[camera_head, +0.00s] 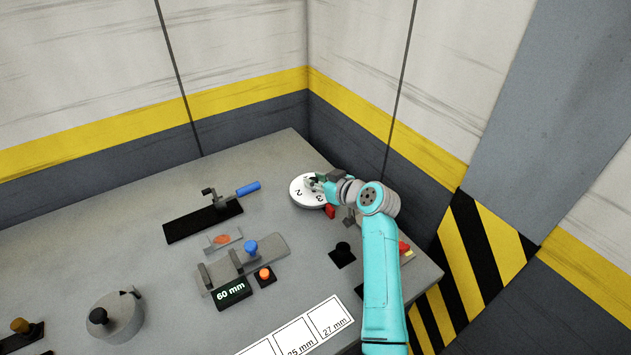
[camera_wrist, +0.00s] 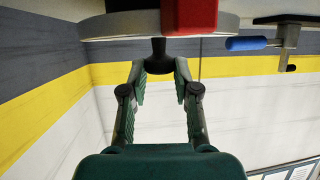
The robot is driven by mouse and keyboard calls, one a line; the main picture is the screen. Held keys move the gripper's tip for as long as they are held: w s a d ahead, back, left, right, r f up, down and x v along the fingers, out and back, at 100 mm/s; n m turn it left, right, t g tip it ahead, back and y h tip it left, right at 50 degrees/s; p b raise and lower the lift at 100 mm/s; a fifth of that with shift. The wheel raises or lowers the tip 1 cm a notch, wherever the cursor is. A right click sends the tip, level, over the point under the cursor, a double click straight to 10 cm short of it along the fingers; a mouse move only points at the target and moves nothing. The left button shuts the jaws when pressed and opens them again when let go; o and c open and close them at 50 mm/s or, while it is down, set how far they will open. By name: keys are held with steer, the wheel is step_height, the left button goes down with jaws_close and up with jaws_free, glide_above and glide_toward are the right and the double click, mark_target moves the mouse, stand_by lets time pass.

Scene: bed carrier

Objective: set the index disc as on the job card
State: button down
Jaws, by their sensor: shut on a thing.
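The index disc (camera_head: 299,198) is a white round dial with black numerals at the back right of the bench; a "2" shows near its front edge. A red block (camera_head: 330,212) sits at its rim. In the wrist view the disc's rim (camera_wrist: 105,27) crosses the top, with the red block (camera_wrist: 188,14) in front. My gripper (camera_head: 314,184) is over the disc, its fingers (camera_wrist: 159,68) shut on a dark knob (camera_wrist: 158,48) at the disc. My gripper hides part of the disc face. I cannot make out a job card.
A blue-handled clamp (camera_head: 247,188) on a black plate stands left of the disc. A grey fixture with a blue knob (camera_head: 251,247) and a "60 mm" display (camera_head: 231,293) are in front. A white card with mm boxes (camera_head: 296,334) lies at the front edge. Walls close the back.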

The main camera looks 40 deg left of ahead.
steer(key=shift+w+n+g, duration=0.1)
steer(key=shift+n+g, duration=0.6)
steer(key=shift+g, duration=0.1)
steer(key=c, duration=0.9)
jaws_free()
steer(key=shift+o, duration=0.2)
steer(key=v, duration=1.2)
steer(key=shift+w+d+f, duration=0.1)
steer(key=shift+w, duration=0.05)
